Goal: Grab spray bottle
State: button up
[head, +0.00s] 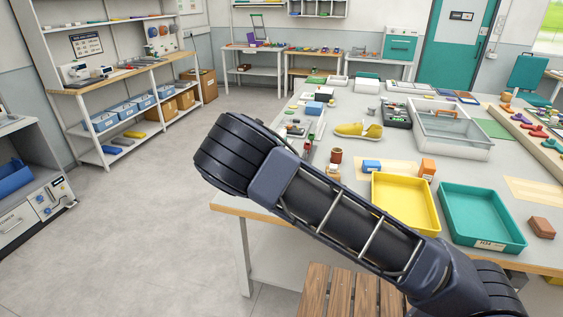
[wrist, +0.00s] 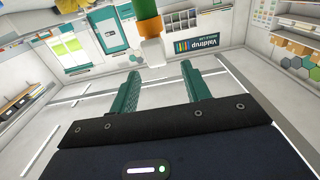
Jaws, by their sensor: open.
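My gripper (wrist: 160,72) shows in the wrist view with its two teal fingers apart and nothing between them. An object with a green part, an orange part and a white end (wrist: 150,27) appears just beyond the fingertips, cut off by the top edge. I cannot tell whether it is the spray bottle, or how far away it is. In the head view my arm crosses the front of the worktable (head: 450,160), and my gripper does not show. I cannot make out a spray bottle there; my arm hides part of the table.
The table holds a yellow tray (head: 425,226), a teal tray (head: 482,242), a yellow shoe (head: 358,130) and a clear-sided box (head: 450,143). A wooden stool (head: 340,292) stands at the front. Shelving (head: 125,90) lines the left wall. The floor (head: 130,230) at left is clear.

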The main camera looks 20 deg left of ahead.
aim_at(281, 134)
jog(key=shift+w+f, duration=0.15)
jog(key=shift+w, duration=1.5)
jog(key=shift+w+f, duration=0.1)
jog(key=shift+w, duration=1.55)
grip_shut()
